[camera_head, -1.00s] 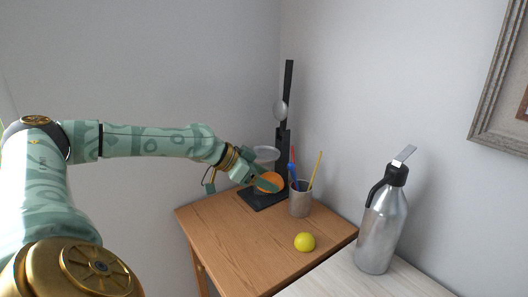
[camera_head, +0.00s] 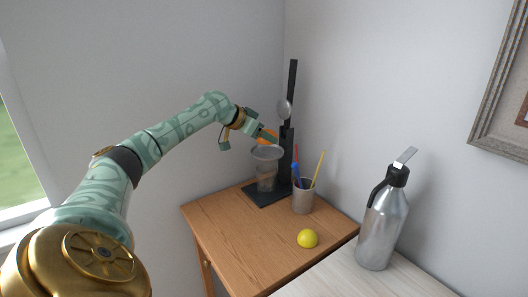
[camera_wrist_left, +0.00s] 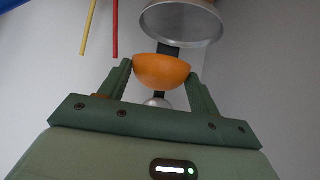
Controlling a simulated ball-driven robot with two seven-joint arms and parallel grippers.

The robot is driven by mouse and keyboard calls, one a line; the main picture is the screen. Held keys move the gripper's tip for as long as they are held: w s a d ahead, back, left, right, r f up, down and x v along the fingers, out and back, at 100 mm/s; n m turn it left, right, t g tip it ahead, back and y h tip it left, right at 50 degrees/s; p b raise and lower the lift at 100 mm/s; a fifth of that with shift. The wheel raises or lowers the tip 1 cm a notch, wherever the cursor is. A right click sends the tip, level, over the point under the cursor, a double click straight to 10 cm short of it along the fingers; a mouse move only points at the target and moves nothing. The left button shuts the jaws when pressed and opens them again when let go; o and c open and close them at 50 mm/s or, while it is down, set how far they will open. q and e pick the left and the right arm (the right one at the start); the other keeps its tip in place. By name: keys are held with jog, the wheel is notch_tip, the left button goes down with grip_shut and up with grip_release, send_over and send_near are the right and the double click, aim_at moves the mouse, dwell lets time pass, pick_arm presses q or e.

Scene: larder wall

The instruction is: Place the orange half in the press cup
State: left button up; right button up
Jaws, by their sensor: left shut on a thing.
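The orange half (camera_head: 263,141) is between the fingers of my left gripper (camera_head: 268,136), which is shut on it. It hangs in the air just above the press cup (camera_head: 266,153), apart from it as far as I can see. In the left wrist view the orange half (camera_wrist_left: 162,71) sits between both fingertips, its flat side towards the metal cup (camera_wrist_left: 182,22). The cup is part of a black press (camera_head: 286,150) with an upright lever and a silver presser (camera_head: 284,108). My right gripper is not in view.
A glass (camera_head: 267,180) stands under the cup. A pen holder (camera_head: 303,198) with pens stands right of the press. A yellow ball-shaped fruit (camera_head: 307,238) lies on the wooden table (camera_head: 235,230). A steel flask (camera_head: 383,225) stands on the pale surface at right.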

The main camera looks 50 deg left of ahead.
pick_arm(q)
jog(key=f, duration=0.1)
jog(key=w+a, duration=0.1)
jog(key=f, duration=0.1)
jog(key=shift+w+a+f+b, duration=0.25)
jog(key=shift+a+f+b, duration=0.05)
jog(key=shift+b, duration=0.05)
notch_tip(320, 180, down, 3)
jog(key=shift+f+b, duration=0.2)
jog(key=shift+b, duration=0.45)
jog(key=shift+a+r, duration=0.1)
jog(key=o, duration=0.7)
